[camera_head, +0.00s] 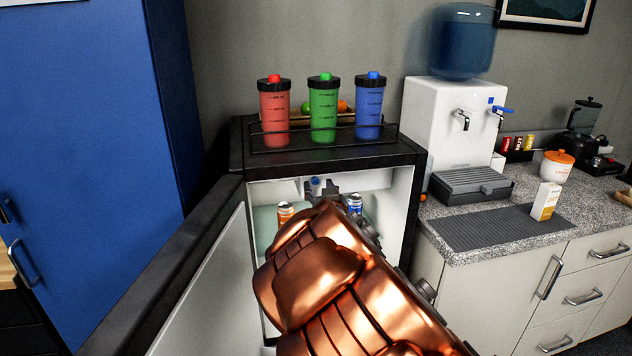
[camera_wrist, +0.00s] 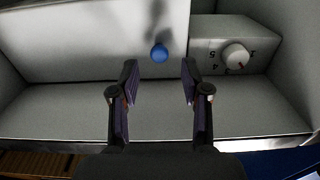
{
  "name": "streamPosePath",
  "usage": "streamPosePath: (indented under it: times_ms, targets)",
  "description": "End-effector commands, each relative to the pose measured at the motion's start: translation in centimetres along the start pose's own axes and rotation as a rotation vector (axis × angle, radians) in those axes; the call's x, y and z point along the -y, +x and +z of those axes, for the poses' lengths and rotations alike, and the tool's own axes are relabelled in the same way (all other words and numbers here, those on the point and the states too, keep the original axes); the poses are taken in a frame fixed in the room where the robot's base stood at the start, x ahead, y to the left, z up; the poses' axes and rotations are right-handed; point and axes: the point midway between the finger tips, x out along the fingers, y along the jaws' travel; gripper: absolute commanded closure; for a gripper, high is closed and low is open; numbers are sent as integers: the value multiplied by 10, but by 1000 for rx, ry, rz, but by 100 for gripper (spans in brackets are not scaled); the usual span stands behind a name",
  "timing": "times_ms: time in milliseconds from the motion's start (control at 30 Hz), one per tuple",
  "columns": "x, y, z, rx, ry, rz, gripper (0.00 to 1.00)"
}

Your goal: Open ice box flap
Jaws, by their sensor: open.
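The ice box flap is a pale panel at the top of the open fridge. It fills the upper left of the wrist view (camera_wrist: 85,40) and shows in the head view (camera_head: 283,188). Its round blue knob (camera_wrist: 159,53) shows near the panel's lower edge in the wrist view, and also in the head view (camera_head: 315,182). The flap looks closed. My gripper (camera_wrist: 159,68) is open, its two fingers to either side of and just short of the knob, with nothing between them. In the head view my copper-coloured arm hides much of the fridge interior.
A dial (camera_wrist: 236,56) on a grey housing sits right of the flap. The fridge door (camera_head: 205,285) stands open at left. Cans, an orange one (camera_head: 286,210) and a blue one (camera_head: 355,203), stand inside below. Three bottles stand in a rack (camera_head: 325,145) on top.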

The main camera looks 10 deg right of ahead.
Motion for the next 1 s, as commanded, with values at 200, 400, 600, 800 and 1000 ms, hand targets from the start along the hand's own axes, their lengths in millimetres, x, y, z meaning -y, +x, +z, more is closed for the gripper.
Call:
streamPosePath:
  times_ms: [200,400,600,800,1000]
  targets:
    - [0,24,1,3,1,1,53]
    - [-1,34,1,2,0,1,53]
    - [-1,36,1,3,0,1,53]
    - [0,36,1,2,1,1,60]
    - [0,36,1,3,1,1,80]
